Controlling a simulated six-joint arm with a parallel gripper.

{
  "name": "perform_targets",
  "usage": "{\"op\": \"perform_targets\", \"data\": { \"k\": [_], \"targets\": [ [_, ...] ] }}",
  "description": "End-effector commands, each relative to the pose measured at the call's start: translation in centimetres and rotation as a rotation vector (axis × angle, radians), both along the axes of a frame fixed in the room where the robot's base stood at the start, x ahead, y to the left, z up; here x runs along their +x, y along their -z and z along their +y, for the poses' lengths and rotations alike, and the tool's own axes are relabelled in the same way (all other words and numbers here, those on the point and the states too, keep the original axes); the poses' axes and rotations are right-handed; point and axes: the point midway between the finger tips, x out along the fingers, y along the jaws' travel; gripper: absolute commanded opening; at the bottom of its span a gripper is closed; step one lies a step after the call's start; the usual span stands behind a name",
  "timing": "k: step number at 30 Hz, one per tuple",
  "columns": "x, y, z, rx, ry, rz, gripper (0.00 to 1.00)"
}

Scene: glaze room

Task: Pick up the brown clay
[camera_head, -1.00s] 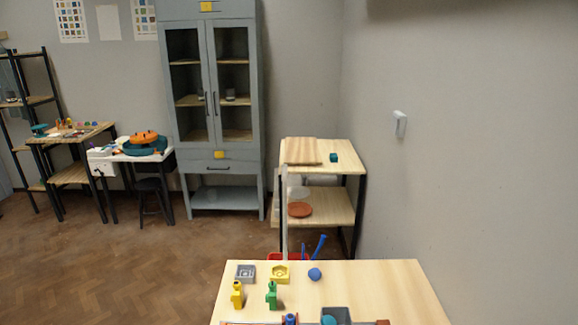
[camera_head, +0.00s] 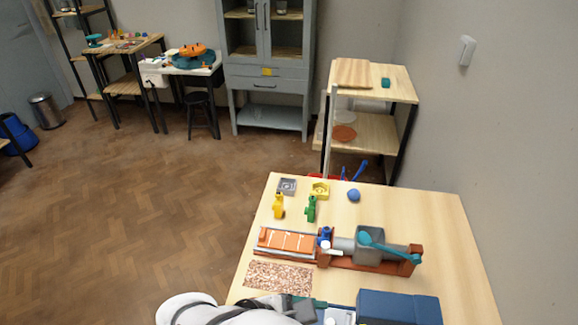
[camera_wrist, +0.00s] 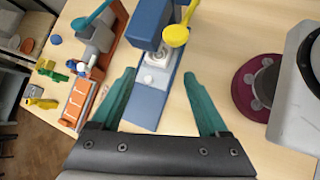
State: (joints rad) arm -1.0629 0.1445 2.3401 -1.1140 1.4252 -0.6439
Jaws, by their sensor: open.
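I cannot make out a lump that is surely the brown clay. The nearest match in colour is a set of orange-brown pieces (camera_head: 287,242) in a tray at the left end of a grey and rust-red machine (camera_head: 343,249); the tray also shows at the left of the wrist view (camera_wrist: 78,100). My gripper (camera_wrist: 160,76) has two teal fingers, spread wide with nothing between them. They point toward a blue machine (camera_wrist: 150,103) with a yellow lever (camera_wrist: 176,36). In the head view my arm covers part of the near table.
A blue ball (camera_head: 353,195), yellow figure (camera_head: 279,206), green figure (camera_head: 311,208) and small moulds stand at the table's far side. A speckled brown mat (camera_head: 278,277) lies nearer. A maroon disc (camera_wrist: 247,100) sits right of my fingers. The table's right side (camera_head: 455,250) is bare.

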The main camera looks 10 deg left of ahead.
Motion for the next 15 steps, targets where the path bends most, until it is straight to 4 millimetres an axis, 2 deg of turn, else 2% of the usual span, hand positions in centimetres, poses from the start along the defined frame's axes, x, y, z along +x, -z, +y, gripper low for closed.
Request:
{"op": "perform_targets", "data": {
  "k": [1,3,6,9,11,13,15],
  "targets": [
    [0.2,2.2,2.8,-0.148,-0.231,-0.03,0.78],
    [-0.1,5.0,7.0,-0.297,-0.542,-0.096,0.78],
    [-2.1,8.8,11.9,-0.424,-0.9,-0.164,0.78],
    [-4.0,11.3,14.3,-0.482,-1.109,-0.195,0.78],
    [-4.4,12.1,14.8,-0.496,-1.164,-0.202,0.78],
    [-3.7,12.7,15.0,-0.502,-1.182,-0.204,0.78],
    [-1.9,13.5,14.8,-0.501,-1.176,-0.201,0.78]
  ]
}}
